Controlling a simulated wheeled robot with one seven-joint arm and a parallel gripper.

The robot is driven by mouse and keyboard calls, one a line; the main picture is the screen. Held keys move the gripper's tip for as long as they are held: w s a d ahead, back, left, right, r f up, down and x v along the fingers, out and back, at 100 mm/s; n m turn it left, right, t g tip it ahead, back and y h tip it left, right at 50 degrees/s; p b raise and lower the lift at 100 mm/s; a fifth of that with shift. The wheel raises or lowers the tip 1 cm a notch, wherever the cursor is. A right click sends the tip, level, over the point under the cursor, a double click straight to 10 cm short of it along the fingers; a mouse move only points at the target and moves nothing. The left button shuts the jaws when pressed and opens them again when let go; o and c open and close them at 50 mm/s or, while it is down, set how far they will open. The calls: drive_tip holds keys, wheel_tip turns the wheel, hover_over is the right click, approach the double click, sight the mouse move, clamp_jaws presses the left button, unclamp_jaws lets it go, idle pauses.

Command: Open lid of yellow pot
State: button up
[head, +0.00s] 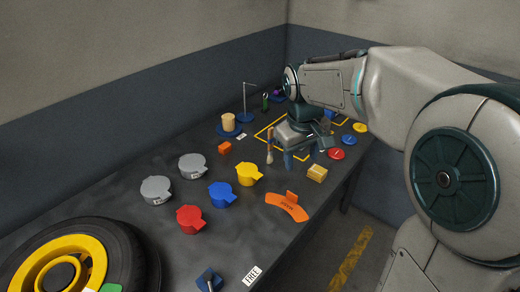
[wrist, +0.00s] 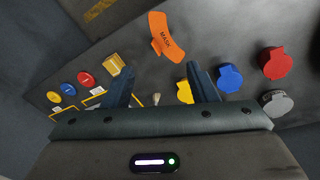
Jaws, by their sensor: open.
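The yellow pot (head: 248,175) stands on the dark workbench with its lid down, a small tab sticking out at its edge. In the wrist view the yellow pot (wrist: 185,92) is partly hidden behind one finger. My gripper (head: 303,157) is open and empty above the bench, to the right of and behind the pot, apart from it. In the wrist view my gripper (wrist: 158,76) shows its two fingers spread wide, with the pot beside the right-hand finger.
A blue pot (head: 222,195), a red pot (head: 190,219) and two grey pots stand nearby. The orange MASK piece (head: 288,206) and a tan block (head: 317,173) lie to the right. A brush (head: 270,148) stands near my gripper. A tyre (head: 125,255) fills the front left.

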drive_tip(key=w+a+f+n, duration=0.25)
drive_tip(key=w+a, duration=0.35)
drive_tip(key=w, duration=0.3)
drive_tip(key=n+g+p, duration=0.1)
drive_tip(key=n+g, duration=0.1)
approach(258, 176)
drive_tip(key=shift+y, duration=0.4)
drive_tip(key=f, duration=0.2)
drive_tip(key=f+p, duration=0.1)
drive_tip(key=f, duration=0.2)
drive_tip(key=f+p, duration=0.1)
drive_tip(key=f, duration=0.1)
drive_tip(key=shift+s+d+f, duration=0.1)
drive_tip(key=shift+d+f, duration=0.15)
drive_tip(key=shift+d, duration=0.1)
clamp_jaws()
